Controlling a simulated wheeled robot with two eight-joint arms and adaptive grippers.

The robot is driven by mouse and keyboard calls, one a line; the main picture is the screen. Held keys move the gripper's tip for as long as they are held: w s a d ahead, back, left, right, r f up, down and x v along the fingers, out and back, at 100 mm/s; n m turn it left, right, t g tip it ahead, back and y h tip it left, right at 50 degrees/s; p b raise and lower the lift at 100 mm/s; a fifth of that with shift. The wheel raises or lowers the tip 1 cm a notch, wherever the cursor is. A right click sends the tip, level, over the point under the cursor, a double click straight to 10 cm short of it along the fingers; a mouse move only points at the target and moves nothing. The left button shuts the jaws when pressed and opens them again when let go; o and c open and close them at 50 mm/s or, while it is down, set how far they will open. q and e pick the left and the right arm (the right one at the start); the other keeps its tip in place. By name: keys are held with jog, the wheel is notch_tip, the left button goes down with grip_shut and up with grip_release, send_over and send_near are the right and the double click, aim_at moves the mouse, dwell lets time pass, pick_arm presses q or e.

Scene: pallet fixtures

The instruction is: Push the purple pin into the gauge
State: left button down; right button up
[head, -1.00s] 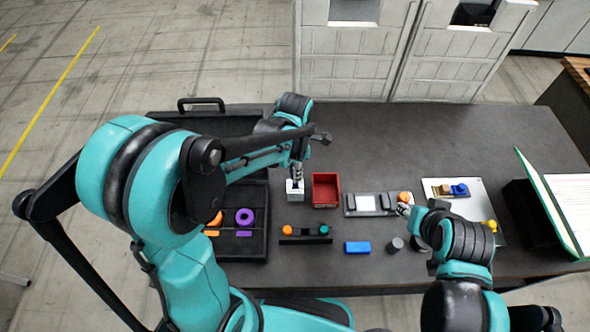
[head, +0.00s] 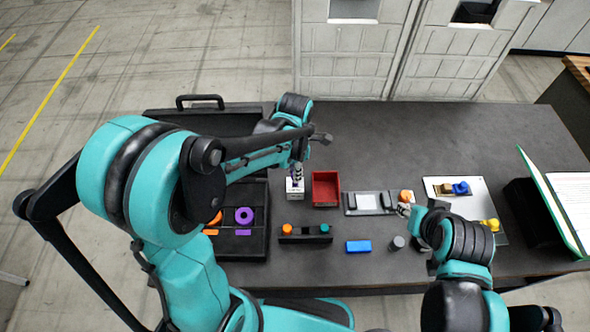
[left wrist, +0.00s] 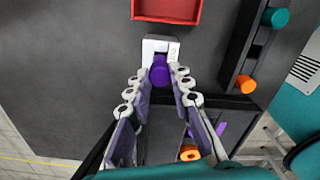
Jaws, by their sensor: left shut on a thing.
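The gauge is a small white block (head: 295,187) on the table below my left gripper (head: 297,171); it also shows in the left wrist view (left wrist: 158,44). The purple pin (left wrist: 159,70) stands at the near part of the gauge, between the tips of my left gripper, which is shut on it. How deep the pin sits in the gauge I cannot tell. In the head view the gripper hides the pin. My right gripper (head: 405,210) is by an orange knob at the grey fixture; its jaws are too small to read.
A red bin (head: 325,188) stands just right of the gauge. A black case (head: 256,228) with purple and orange parts lies to its left. A rack (head: 305,239) with orange and teal pins and a blue block (head: 358,246) are nearer.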

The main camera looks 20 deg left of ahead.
pick_arm(q)
jog(key=shift+f+b, duration=0.5)
jog(key=shift+f, duration=0.15)
jog(key=c, duration=0.9)
grip_release()
notch_tip(320, 180, up, 9)
jog(key=p, duration=0.7)
jog(key=shift+r, duration=0.1)
